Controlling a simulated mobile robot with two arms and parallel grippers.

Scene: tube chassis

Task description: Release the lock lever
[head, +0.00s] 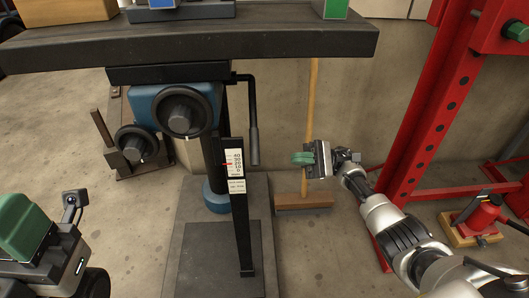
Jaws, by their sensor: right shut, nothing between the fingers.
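A black bent lever (253,135) hangs from the right side of the mechanism under the dark table top; its grip points down. Which part is the lock lever is not marked; this bent lever may be it or a crank. My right gripper (302,159), with green fingers, is shut and empty. In the picture it is to the right of the lever's lower end, with a visible gap. My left gripper (28,228) is at the lower left edge, far from the lever; its finger opening cannot be made out.
The blue housing (187,108) carries black knobs. A scale (235,163) is on a black upright beside the column. The table top (200,42) overhangs them. A broom (305,202) is behind my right gripper. A red frame (430,110) and red jack (484,215) are at right.

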